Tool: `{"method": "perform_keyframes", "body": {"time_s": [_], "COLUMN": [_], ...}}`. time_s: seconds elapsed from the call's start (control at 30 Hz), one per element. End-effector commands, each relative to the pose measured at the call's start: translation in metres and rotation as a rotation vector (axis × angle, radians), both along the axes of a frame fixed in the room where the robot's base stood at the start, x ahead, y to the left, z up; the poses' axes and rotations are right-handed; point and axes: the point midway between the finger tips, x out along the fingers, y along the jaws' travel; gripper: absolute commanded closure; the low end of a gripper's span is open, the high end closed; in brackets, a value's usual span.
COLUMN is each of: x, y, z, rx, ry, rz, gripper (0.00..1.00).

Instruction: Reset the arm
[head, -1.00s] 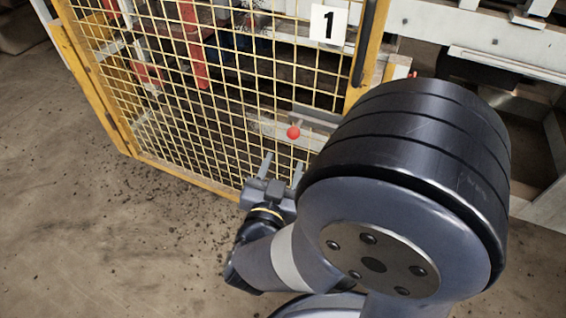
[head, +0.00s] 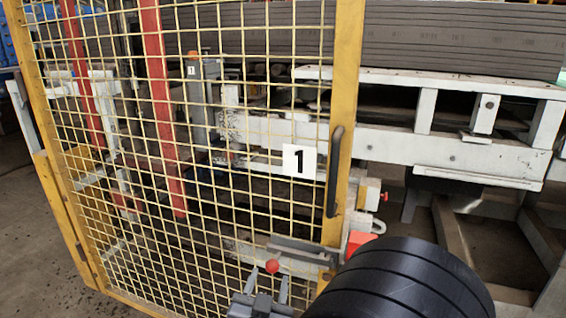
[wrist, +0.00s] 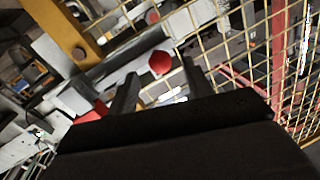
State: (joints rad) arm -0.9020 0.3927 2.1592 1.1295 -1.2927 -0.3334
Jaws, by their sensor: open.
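My gripper (head: 266,292) is low in the head view, in front of the yellow mesh gate. Its two fingers stand apart with nothing between them. In the wrist view the gripper (wrist: 158,88) points toward a latch with a red ball knob (wrist: 160,62). The red knob (head: 272,266) shows just above the fingertips in the head view. I cannot tell whether the fingers touch the latch. My dark arm joint fills the bottom right of the head view.
The closed-looking mesh gate (head: 345,120) carries a sign "1" (head: 299,161) and a black handle (head: 334,172). A red part (head: 361,240) sits on the post beside the latch. White machine frames (head: 440,150) and stacked dark slabs (head: 460,40) stand behind. Bare floor lies at left.

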Motion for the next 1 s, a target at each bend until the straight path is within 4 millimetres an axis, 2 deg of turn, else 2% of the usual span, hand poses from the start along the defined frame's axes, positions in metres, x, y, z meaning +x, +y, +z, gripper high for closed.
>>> {"method": "perform_keyframes", "body": {"time_s": [0.2, 0.4, 0.83, 1.0], "x": [0.030, 0.047, 0.048, 0.048], "y": [-0.005, -0.007, -0.009, -0.010], "z": [-0.002, -0.001, 0.000, -0.006], "rx": [0.001, 0.000, -0.001, -0.005], "ry": [-0.001, 0.000, 0.000, 0.007], "rz": [-0.003, -0.001, 0.000, 0.017], "gripper": [0.52, 0.52, 0.52, 0.52]}}
